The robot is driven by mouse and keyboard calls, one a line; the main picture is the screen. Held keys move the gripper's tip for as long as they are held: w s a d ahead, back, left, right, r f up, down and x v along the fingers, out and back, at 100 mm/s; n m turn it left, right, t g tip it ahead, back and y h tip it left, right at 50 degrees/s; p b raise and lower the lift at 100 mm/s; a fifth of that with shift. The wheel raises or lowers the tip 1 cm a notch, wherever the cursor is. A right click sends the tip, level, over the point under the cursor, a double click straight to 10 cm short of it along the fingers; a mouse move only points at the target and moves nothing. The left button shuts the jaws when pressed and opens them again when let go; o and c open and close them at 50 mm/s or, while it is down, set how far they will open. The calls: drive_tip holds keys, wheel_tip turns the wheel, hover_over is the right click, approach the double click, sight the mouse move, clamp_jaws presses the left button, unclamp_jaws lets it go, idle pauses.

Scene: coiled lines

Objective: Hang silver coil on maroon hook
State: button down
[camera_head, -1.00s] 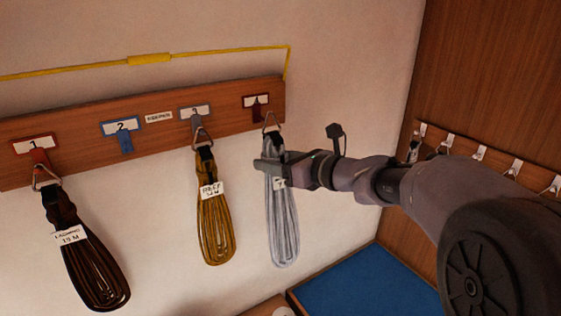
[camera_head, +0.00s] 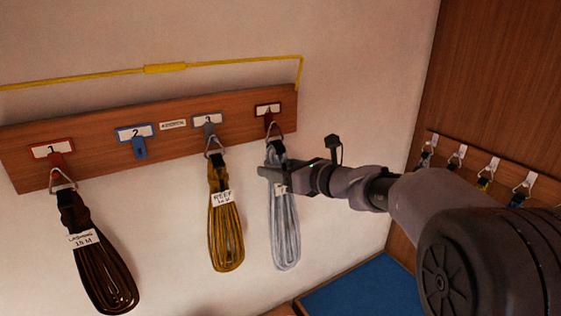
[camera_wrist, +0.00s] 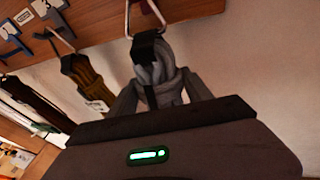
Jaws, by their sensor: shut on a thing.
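The silver coil (camera_head: 285,235) hangs upright below my gripper (camera_head: 272,174), which is shut on its dark strap near the top. Its metal ring (camera_head: 275,132) stands above the strap, at the lower part of the maroon hook (camera_head: 268,118) at the right end of the board. I cannot tell whether the ring is over the hook or only in front of it. In the wrist view, the silver coil (camera_wrist: 155,75) is between the fingers, and its ring rises to the top edge, where the hook is out of sight.
On the wooden board (camera_head: 80,154), a dark brown coil (camera_head: 100,265) hangs on the red hook and a mustard coil (camera_head: 226,235) on the grey hook. The blue hook (camera_head: 139,148) is empty. A yellow cord (camera_head: 165,69) runs above. Small white hooks (camera_head: 491,167) line the right wall.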

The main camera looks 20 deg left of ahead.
drive_tip(key=shift+c, duration=1.9)
unclamp_jaws()
drive_tip(key=b+v, duration=0.3)
drive_tip(key=v, duration=1.4)
drive_tip(key=s+d+f+n+h+b, duration=0.4)
drive_tip(key=s+f+b, duration=0.5)
drive_tip(key=f, duration=0.5)
drive_tip(key=s+d+f+n+h+b, duration=0.4)
drive_tip(key=s+d+f+n+b, duration=0.4)
drive_tip(key=f+b, duration=0.3)
drive_tip(key=s+d+f+n+h+b, duration=0.4)
drive_tip(key=s+f+b, duration=0.6)
drive_tip(key=f, duration=0.9)
drive_tip(key=d+n, duration=0.2)
drive_tip(key=n, duration=0.1)
drive_tip(key=shift+f+g, duration=0.25)
drive_tip(key=shift+g, duration=0.15)
drive_tip(key=shift+d, duration=0.1)
